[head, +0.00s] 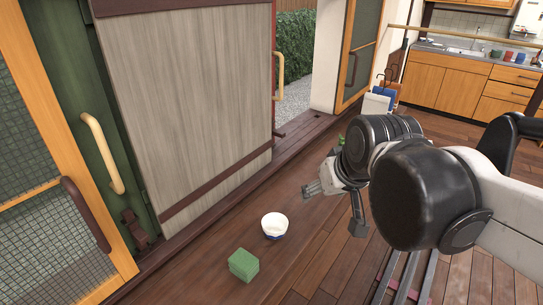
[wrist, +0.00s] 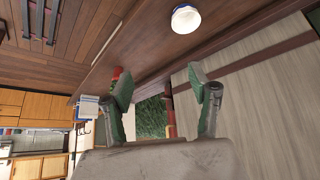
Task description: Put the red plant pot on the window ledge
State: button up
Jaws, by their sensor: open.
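A small red thing (wrist: 117,72), probably the red plant pot, shows in the wrist view beside and partly behind the left finger. Most of it is hidden. In the head view a bit of green foliage (head: 341,140) shows just behind my arm; a pot under it is hidden there. My gripper (head: 335,207) is open and empty above the wooden floor, with its two fingers spread in the wrist view (wrist: 160,82). I cannot tell which surface is the window ledge; a wooden sill (head: 305,131) runs along the door opening.
A grey sliding panel (head: 195,90) and a green door frame stand at left. Kitchen cabinets (head: 440,82) are at the back right.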

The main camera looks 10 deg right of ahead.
jog(key=s+a+f, duration=0.1)
jog(key=s+f, duration=0.2)
jog(key=s, duration=0.3)
jog(key=shift+s+a, duration=0.35)
jog(key=shift+a, duration=0.05)
